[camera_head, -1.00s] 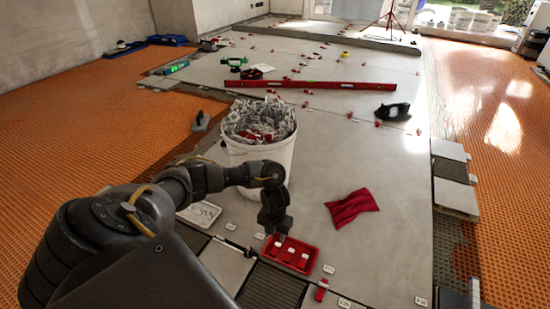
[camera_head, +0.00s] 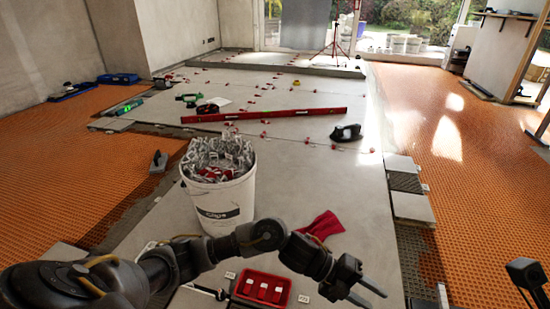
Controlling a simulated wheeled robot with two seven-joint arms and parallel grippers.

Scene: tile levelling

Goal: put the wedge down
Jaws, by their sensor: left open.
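My left gripper (camera_head: 366,297) is low in the picture, right of the red tray (camera_head: 238,296). Its two fingers are apart, with nothing visible between them. Red wedges (camera_head: 263,291) lie side by side in the tray, which is partly cut off by the bottom edge. Several small red wedges also stand along the tile joints farther back.
A white bucket (camera_head: 222,205) full of clips stands behind my left arm. A red cloth (camera_head: 322,226) lies behind the gripper. A long red level (camera_head: 265,115) lies across the tiles. Tiles between cloth and level are mostly clear.

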